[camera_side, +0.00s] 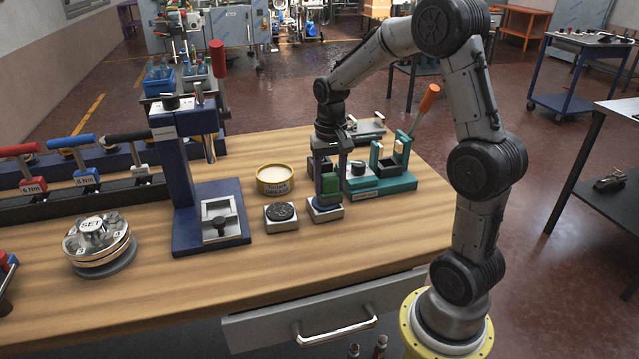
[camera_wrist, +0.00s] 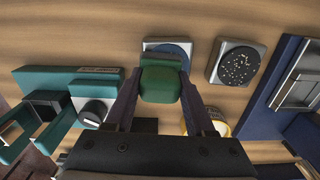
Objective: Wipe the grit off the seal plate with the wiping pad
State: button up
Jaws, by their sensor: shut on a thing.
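My gripper (camera_wrist: 158,84) is shut on the green grip of the wiping pad (camera_wrist: 162,92). In the side view my gripper (camera_side: 327,177) points down, with the green grip (camera_side: 330,188) between its fingers. Directly below is a small light block with a blue top (camera_side: 325,213); I cannot tell whether the pad touches it. The seal plate (camera_side: 281,217), a square metal block with a round dark face, lies just left of that block. In the wrist view the seal plate (camera_wrist: 226,73) is right of the grip, with pale and orange specks of grit on its dark disc.
A yellow-banded tin (camera_side: 275,180) stands behind the seal plate. A blue press (camera_side: 205,190) stands to the left. A teal fixture (camera_side: 383,183) with an orange-handled lever is close on the right. A round metal SET piece (camera_side: 98,243) lies far left. The bench front is clear.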

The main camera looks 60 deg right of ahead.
jog(key=shift+s+d, duration=0.6)
jog(key=shift+d, duration=0.05)
jog(key=shift+w+a, duration=2.1)
jog(key=shift+a, duration=0.15)
jog(key=shift+s+d, duration=2.2)
jog(key=shift+d, duration=0.25)
jog(key=shift+w+a, duration=2.2)
jog(key=shift+a, duration=0.25)
jog(key=shift+w+a+r, duration=0.1)
jog(key=shift+r, duration=0.05)
notch_tip(320, 180, up, 8)
